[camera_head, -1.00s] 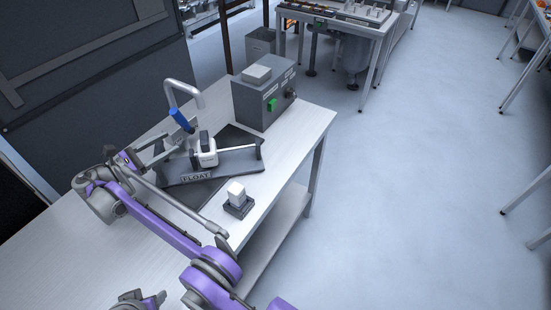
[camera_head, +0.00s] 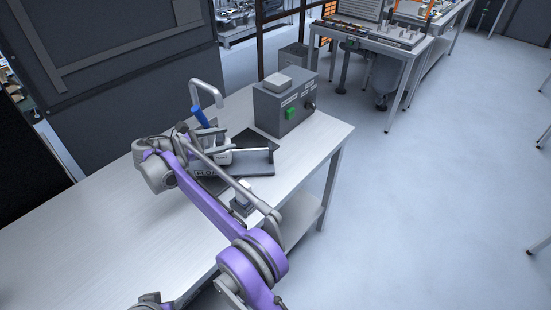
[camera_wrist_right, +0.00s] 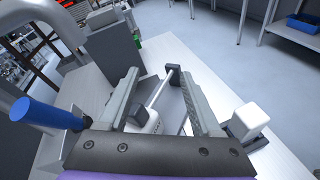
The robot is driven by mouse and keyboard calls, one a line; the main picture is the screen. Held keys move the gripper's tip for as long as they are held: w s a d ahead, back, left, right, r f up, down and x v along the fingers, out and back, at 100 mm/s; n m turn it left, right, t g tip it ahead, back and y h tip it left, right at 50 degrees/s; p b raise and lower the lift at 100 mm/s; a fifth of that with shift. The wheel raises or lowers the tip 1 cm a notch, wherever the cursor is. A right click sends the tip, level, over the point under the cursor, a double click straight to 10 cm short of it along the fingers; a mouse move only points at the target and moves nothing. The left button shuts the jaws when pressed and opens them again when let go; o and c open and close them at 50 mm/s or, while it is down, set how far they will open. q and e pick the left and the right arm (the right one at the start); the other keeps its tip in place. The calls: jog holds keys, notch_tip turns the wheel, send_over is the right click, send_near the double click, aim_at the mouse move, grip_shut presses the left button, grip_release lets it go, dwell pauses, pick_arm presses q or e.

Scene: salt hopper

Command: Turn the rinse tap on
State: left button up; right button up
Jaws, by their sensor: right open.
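The rinse tap has a grey curved spout (camera_head: 207,91) and a blue handle (camera_head: 200,117); it stands at the back of the bench. In the right wrist view the blue handle (camera_wrist_right: 42,112) is left of the jaws, outside them, and looks apart from them. My right gripper (camera_wrist_right: 152,64) is open, with a pale rod and part of a white body showing between its fingers. In the head view my right gripper (camera_head: 218,139) is beside the handle, partly hidden by its own wrist. A grey part of mine at the bottom edge may be the left gripper (camera_head: 151,299).
A grey control box (camera_head: 284,104) with a green button stands behind the jaws. The dark float tray (camera_head: 262,168) lies under the right gripper. A small white block (camera_head: 243,193) in a dark holder is near the front edge, partly behind my arm.

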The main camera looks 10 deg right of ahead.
pick_arm(q)
jog(key=shift+s+f+b, duration=0.25)
jog(key=shift+f+b, duration=0.1)
jog(key=shift+f, duration=0.15)
jog(key=shift+s+f+b, duration=0.2)
jog(key=shift+f+b, duration=0.15)
jog(key=shift+f, duration=0.15)
pick_arm(e)
jog(key=s+d+m+g+y, duration=0.1)
jog(key=s+d+m+y, duration=0.4)
jog(key=s+d, duration=0.5)
jog(key=shift+s+d+f+g+y, duration=0.15)
jog(key=shift+d+f+g+y, duration=0.2)
jog(key=shift+d, duration=1.4)
jog(key=shift+c, duration=0.3)
